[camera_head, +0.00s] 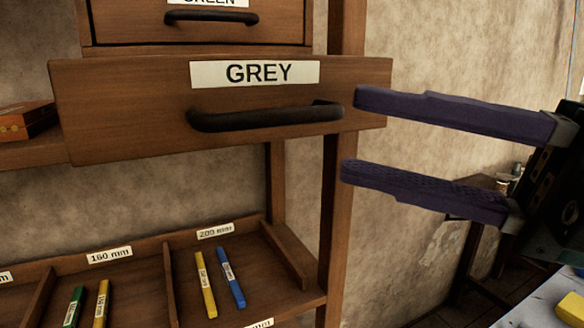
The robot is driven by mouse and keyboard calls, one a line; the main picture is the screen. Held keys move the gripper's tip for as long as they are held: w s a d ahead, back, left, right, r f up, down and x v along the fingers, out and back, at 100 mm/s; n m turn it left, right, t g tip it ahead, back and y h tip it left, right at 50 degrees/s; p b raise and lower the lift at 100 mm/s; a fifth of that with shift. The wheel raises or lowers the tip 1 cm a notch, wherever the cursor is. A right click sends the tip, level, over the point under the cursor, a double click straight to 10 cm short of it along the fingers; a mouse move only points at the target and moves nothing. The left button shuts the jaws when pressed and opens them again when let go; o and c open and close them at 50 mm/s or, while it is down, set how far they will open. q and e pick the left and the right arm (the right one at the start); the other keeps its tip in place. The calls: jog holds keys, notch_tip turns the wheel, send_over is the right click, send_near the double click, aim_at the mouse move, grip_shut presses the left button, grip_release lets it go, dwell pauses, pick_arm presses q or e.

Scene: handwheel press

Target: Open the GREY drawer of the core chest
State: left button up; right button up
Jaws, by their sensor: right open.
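The GREY drawer (130,110) of the core chest is at upper middle. Its front stands well forward of the GREEN drawer above and overlaps the right post, so it looks pulled out. Its inside is hidden. A white GREY label (255,73) sits above its black bar handle (265,117). My right gripper (352,133) comes in from the right with two dark purple fingers spread apart, one above the other. Nothing is between them. The fingertips are just right of the handle's right end, near the drawer's right edge. My left gripper is not in view.
The GREEN drawer (205,34) above sits back in its frame. Below is a divided tray (130,285) with labelled compartments holding several yellow, blue and green sticks. A wooden box (20,122) is at far left. The wooden post (335,220) stands below and behind the drawer's right end.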

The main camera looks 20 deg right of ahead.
jog(key=shift+v, duration=1.05)
jog(key=w+d+f+m+t+h, duration=0.1)
jog(key=w+d+f+m+h, duration=0.1)
jog(key=d+f+m+h, duration=0.5)
jog(key=w+d+f+m+t+h, duration=0.1)
jog(key=w+d+f+m+h, duration=0.15)
jog(key=m+h, duration=0.8)
jog(key=s+a+f+m+g+y, duration=0.2)
jog(key=s+a+f+m+g, duration=0.25)
jog(key=s+f+g, duration=0.2)
jog(key=s+a+f+m+g+y, duration=0.2)
jog(key=s+a+f+m+g, duration=0.1)
jog(key=s+f+m+g, duration=0.3)
notch_tip(320, 180, up, 28)
jog(key=s+n+p, duration=0.1)
jog(key=p, duration=2.8)
jog(key=shift+s+a+t, duration=0.3)
jog(key=shift+a+t, duration=0.05)
jog(key=shift+t, duration=0.1)
